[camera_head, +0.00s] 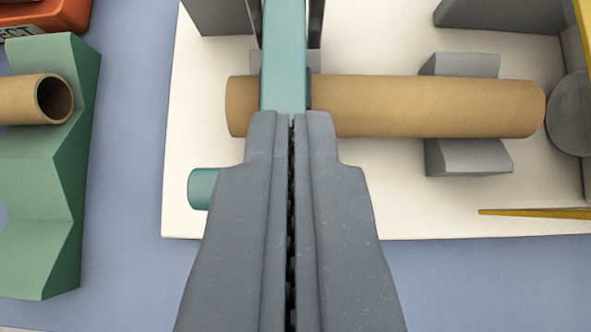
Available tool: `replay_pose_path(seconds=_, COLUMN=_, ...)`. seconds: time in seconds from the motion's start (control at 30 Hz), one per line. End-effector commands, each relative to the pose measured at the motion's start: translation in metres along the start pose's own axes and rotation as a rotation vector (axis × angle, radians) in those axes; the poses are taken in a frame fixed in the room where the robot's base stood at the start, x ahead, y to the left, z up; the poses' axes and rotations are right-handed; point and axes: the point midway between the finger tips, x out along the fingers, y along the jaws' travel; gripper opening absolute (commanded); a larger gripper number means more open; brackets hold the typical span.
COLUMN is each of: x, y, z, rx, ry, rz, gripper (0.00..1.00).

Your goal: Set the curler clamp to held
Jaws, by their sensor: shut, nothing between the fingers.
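A teal bar (284,60), which looks like the curler clamp, comes down from the top edge between dark uprights and crosses over the left part of a brown cardboard tube (430,107). Its lower end meets the tips of my gripper (291,120) in the picture; I cannot tell if they touch. My gripper is shut and empty, pointing up the picture. A short teal cylinder (203,188) sticks out to the left from behind my gripper; what it joins is hidden. The tube lies across grey supports (468,157) on a white base (420,215).
At the left a green rack (62,190) holds another cardboard tube (30,98). An orange box (45,15) is at the top left corner. A grey round disc (572,112) stands at the tube's right end. A yellow strip (535,213) lies at lower right. The blue surface (120,220) left of the base is clear.

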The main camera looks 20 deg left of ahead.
Motion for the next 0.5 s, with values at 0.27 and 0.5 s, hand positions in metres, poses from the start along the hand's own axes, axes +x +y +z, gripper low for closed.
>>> replay_pose_path(seconds=0.27, x=-0.02, y=-0.002, z=0.021, rx=-0.003, ry=0.015, rz=-0.007, gripper=0.0)
replay_pose_path(seconds=0.5, x=-0.036, y=-0.003, z=0.046, rx=-0.003, ry=0.022, rz=-0.01, gripper=0.0)
